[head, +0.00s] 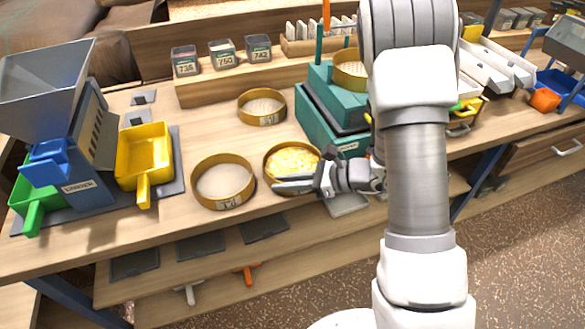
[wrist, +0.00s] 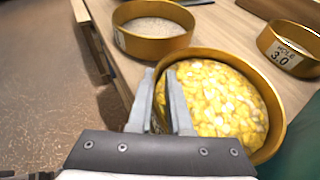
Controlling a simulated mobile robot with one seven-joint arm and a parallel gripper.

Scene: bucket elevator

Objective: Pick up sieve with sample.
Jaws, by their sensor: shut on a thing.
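The sieve with sample (head: 294,159) is a round brass-coloured sieve holding yellow grains. It stands near the front edge of the bench in the head view. It also shows in the wrist view (wrist: 219,98), where it fills the middle right. My gripper (head: 277,186) is at the near left side of this sieve. In the wrist view my gripper (wrist: 165,98) is shut on the sieve's wall, with one finger outside the rim and one inside over the grains. The fingers hide part of the near wall. I cannot tell whether the sieve is clear of the bench.
An empty sieve (head: 223,182) stands close on the left, and another (head: 262,107) behind. A teal machine (head: 330,112) with a sieve on top (head: 350,69) stands right behind. A yellow scoop bin (head: 144,152) and grey hopper (head: 45,87) are at left.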

